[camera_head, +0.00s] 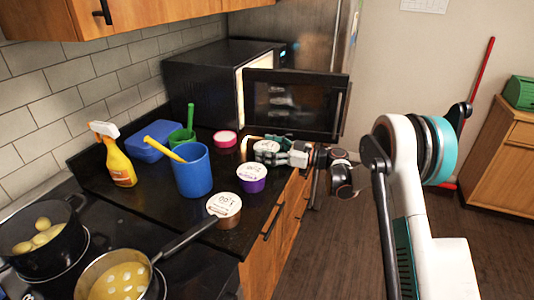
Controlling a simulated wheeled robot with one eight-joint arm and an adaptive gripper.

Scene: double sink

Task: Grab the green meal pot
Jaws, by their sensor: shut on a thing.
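My gripper (276,149) reaches in from the right over the counter, near the front of the open microwave. Its fingers are shut around a small meal pot with a white lid (266,146). The pot's side is mostly hidden by the fingers, so its green colour is hard to confirm. I cannot tell whether its base touches the counter.
A purple meal pot (252,178), a brown one (224,207) and a pink one (225,139) stand nearby. The microwave door (298,106) hangs open behind. A pan handle (187,237) projects over the counter.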

